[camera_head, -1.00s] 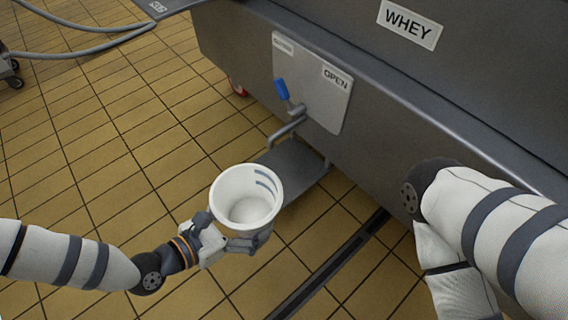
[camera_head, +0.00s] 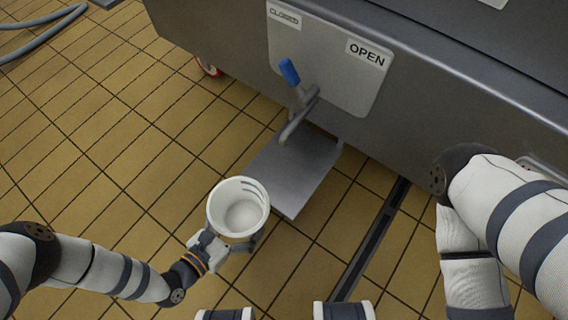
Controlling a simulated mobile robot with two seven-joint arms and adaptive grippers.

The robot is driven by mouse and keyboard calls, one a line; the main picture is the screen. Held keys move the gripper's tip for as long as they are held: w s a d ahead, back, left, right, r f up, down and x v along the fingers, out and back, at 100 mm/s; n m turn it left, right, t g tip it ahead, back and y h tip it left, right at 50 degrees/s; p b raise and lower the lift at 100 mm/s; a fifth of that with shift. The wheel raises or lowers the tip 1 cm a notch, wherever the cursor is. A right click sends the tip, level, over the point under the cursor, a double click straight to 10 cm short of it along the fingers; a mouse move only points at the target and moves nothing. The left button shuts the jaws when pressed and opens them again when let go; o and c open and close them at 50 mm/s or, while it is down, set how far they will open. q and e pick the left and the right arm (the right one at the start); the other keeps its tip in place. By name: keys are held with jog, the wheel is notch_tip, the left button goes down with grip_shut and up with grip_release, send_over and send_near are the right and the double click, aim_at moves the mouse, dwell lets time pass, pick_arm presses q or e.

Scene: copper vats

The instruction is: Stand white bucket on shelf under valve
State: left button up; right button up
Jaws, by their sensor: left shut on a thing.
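The white bucket (camera_head: 238,207) is upright, empty inside as far as I see, with dark marks on its inner wall. My left gripper (camera_head: 234,245) is shut on the bucket from its near side. The grey shelf (camera_head: 293,172) juts from the vat's lower side, behind and to the right of the bucket. In the picture the bucket is beside the shelf's near left edge, not over its middle. The valve (camera_head: 300,108) has a blue handle and a spout bending down above the shelf's far part. My right gripper is not in view; only my right arm shows.
The grey metal vat (camera_head: 430,130) fills the upper right. A plate with CLOSED and OPEN labels (camera_head: 330,55) is behind the valve. A floor drain channel (camera_head: 375,235) runs right of the shelf. A grey hose (camera_head: 45,40) lies at upper left. Tiled floor at left is clear.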

pick_arm(q)
jog(key=shift+a+f, duration=0.2)
jog(key=shift+f, duration=0.05)
jog(key=b, duration=0.5)
send_over(281, 177)
jog(key=shift+s+a+f, duration=0.1)
jog(key=shift+s+a, duration=0.1)
jog(key=shift+s, duration=0.1)
jog(key=f+b, duration=0.3)
jog(key=shift+w+d+f, duration=0.2)
jog(key=shift+w+f, duration=0.1)
jog(key=shift+f, duration=0.1)
jog(key=shift+r, duration=0.25)
jog(key=shift+f, duration=0.2)
jog(key=o, duration=1)
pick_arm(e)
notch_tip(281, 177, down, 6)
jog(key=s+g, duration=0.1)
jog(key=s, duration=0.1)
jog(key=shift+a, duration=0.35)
pick_arm(q)
jog(key=shift+r, duration=0.15)
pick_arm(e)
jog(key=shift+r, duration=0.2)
